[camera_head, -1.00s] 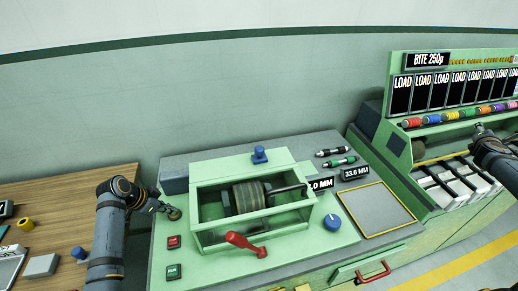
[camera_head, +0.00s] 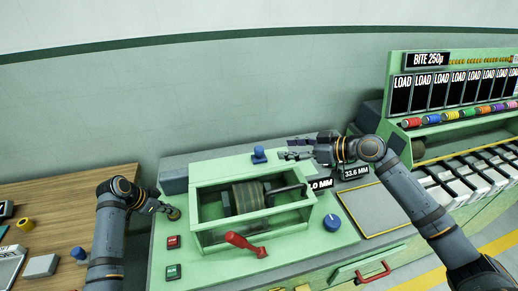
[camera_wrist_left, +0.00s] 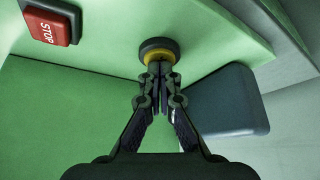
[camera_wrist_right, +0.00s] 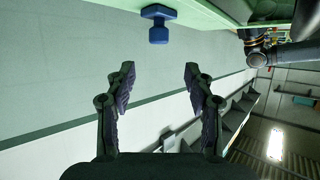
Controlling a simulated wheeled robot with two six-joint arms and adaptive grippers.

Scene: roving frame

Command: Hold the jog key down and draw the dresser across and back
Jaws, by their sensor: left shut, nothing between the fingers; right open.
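The jog key, a dark round button with a yellow collar (camera_wrist_left: 157,50), is on the machine's green panel; it also shows in the head view (camera_head: 174,214). My left gripper (camera_wrist_left: 160,72) is shut and empty, its tips at the key's face and apparently touching it. How far the key is pressed I cannot tell. A blue knob (camera_head: 259,155), seemingly the dresser's handle, stands upright at the back rim of the glazed housing. It also shows in the right wrist view (camera_wrist_right: 158,25). My right gripper (camera_head: 288,151) is open and empty, just right of the knob.
The glazed housing (camera_head: 215,236) encloses a ribbed wheel (camera_head: 248,196). A red lever (camera_head: 244,243), a blue dial (camera_head: 332,222), and red STOP (camera_head: 173,241) and green RUN (camera_head: 173,271) buttons surround it. A yellow-edged tray (camera_head: 372,210) lies right, below my right arm.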

